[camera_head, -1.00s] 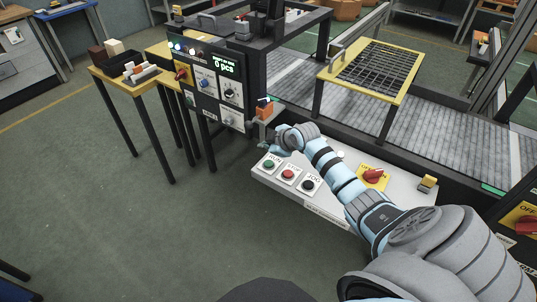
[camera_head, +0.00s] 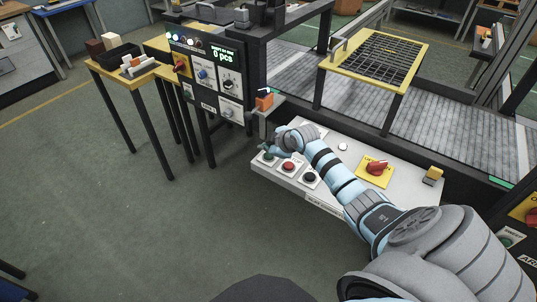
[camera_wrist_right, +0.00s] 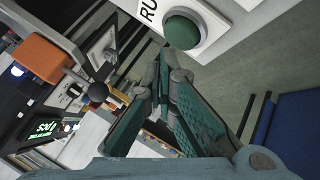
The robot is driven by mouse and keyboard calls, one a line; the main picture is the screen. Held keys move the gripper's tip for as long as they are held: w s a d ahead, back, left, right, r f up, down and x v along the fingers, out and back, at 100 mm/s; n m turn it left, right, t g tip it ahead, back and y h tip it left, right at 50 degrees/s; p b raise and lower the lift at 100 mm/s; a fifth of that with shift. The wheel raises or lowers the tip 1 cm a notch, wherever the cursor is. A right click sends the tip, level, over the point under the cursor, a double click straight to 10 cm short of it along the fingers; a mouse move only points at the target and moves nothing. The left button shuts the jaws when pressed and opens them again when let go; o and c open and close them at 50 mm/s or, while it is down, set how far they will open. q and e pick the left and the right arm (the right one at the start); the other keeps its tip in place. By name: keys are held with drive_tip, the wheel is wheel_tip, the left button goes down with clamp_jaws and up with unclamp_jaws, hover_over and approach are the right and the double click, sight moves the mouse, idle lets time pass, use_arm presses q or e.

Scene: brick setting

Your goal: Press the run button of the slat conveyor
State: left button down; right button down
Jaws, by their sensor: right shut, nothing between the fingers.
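The slat conveyor's control panel (camera_head: 335,200) is a light grey box in front of the slat bed. The green run button (camera_head: 268,157) is at its left end, partly covered by my gripper in the head view. In the right wrist view the green run button (camera_wrist_right: 182,30) is large, on a white plate with part of the word "RUN". My right gripper (camera_head: 267,150) is shut and empty at this button. In the wrist view its fingertips (camera_wrist_right: 167,57) are just beside the button's edge; I cannot tell whether they touch. My left gripper is out of view.
A red button (camera_head: 289,166) and a black button (camera_head: 310,178) sit right of the green one. A dark control cabinet (camera_head: 215,75) with a "0 pcs" display stands behind left. The floor at left is clear.

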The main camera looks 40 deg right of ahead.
drive_tip(key=shift+f, duration=0.15)
idle(0.7)
drive_tip(key=shift+f, duration=0.3)
